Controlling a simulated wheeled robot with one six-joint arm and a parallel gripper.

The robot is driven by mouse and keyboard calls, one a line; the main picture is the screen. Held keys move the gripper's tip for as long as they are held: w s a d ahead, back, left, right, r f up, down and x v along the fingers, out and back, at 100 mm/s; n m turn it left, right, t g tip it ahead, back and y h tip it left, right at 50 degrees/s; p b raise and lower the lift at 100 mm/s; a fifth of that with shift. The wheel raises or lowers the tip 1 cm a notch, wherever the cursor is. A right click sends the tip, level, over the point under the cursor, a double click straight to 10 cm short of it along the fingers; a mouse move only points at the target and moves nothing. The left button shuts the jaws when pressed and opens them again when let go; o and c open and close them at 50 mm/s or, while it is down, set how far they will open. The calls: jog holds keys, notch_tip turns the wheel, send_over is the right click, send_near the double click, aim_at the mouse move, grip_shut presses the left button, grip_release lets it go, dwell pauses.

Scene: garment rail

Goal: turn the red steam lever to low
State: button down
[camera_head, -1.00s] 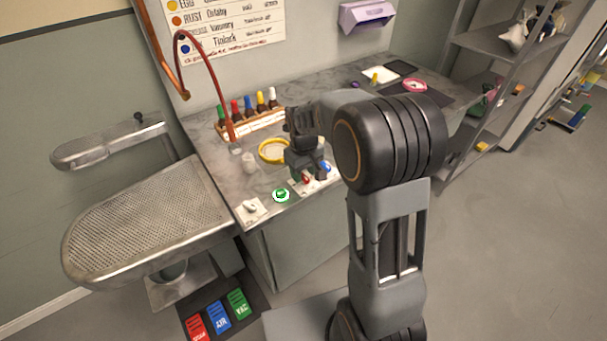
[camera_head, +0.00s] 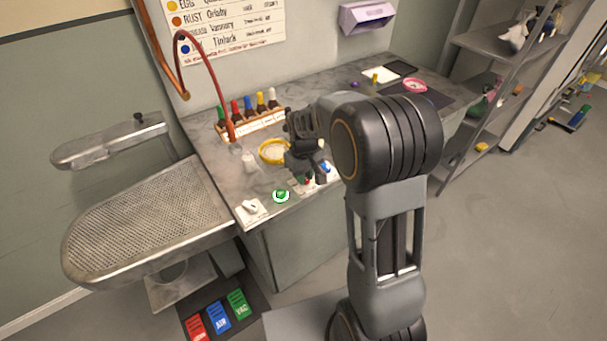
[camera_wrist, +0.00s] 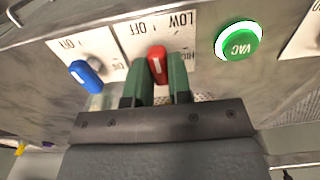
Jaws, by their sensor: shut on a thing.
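The red steam lever (camera_wrist: 156,62) stands on a white plate (camera_wrist: 150,35) marked OFF and LOW, with a partly hidden third label at its right. My gripper (camera_wrist: 160,72) is shut on the red lever, with one green finger on each side of it. In the wrist view the lever points up the picture, leaning little. In the head view my gripper (camera_head: 310,176) is over the front edge of the counter, and the red lever (camera_head: 308,182) is mostly hidden under it.
A blue lever (camera_wrist: 85,75) on its own plate is left of the red one in the wrist view. A round green VAC button (camera_wrist: 240,42) is on the right. A yellow ring (camera_head: 274,151) and a rack of bottles (camera_head: 255,124) stand behind my gripper.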

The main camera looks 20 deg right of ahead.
jog(key=shift+m, duration=0.3)
jog(key=m, duration=0.3)
jog(key=shift+m, duration=2.5)
jog(key=c, duration=1)
grip_release()
jog(key=shift+c, duration=0.2)
notch_tip(320, 180, up, 14)
jog(key=shift+p, duration=0.35)
